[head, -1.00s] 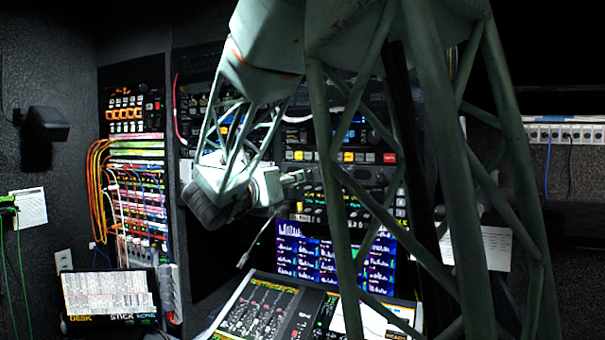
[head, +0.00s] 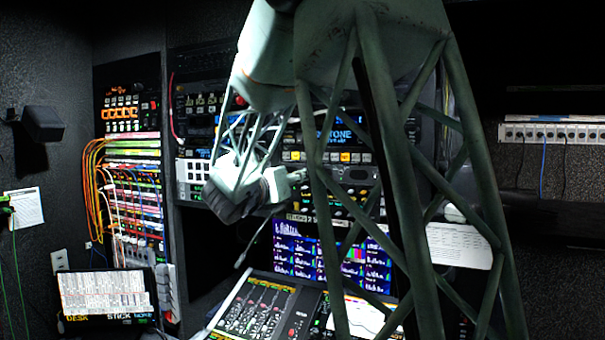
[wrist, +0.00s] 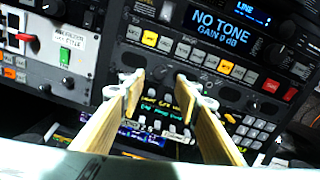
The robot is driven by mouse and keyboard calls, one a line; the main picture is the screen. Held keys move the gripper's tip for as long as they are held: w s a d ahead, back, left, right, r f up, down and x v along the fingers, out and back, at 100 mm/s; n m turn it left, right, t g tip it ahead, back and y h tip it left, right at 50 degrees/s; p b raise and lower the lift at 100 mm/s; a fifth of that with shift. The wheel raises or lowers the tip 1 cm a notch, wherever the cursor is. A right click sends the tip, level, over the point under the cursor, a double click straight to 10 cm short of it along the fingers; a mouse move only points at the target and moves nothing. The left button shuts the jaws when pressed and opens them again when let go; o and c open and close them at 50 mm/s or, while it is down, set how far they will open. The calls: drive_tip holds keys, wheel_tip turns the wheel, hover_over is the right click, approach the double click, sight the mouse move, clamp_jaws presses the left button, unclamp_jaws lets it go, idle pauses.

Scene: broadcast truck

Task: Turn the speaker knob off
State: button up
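My gripper (wrist: 160,92) shows in the wrist view with its two fingers well apart and nothing between them. It points at the rack of control panels. Behind the fingertips are a row of buttons (wrist: 165,43) and, below it, a dark panel with small round controls. A large black knob (wrist: 279,56) sits right of the lit display (wrist: 224,26), which reads "NO TONE GAIN 0 dB". Another black knob (wrist: 52,8) is at the top left. I cannot read which knob is the speaker's. In the head view my gripper (head: 294,178) is small, in front of the rack.
A white panel (wrist: 72,62) with a green switch and a red switch is left of the fingers. In the head view, a monitor (head: 300,255) stands below the gripper and a mixing desk (head: 262,308) lies in front. Colored cables (head: 95,170) hang at the left.

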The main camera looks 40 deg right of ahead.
drive_tip(key=p+x, duration=0.1)
drive_tip(key=x, duration=0.6)
drive_tip(key=shift+w+d, duration=0.15)
drive_tip(key=shift+d, duration=0.2)
drive_tip(key=shift+r, duration=0.1)
drive_tip(key=shift+c, duration=0.7)
drive_tip(key=c, duration=0.7)
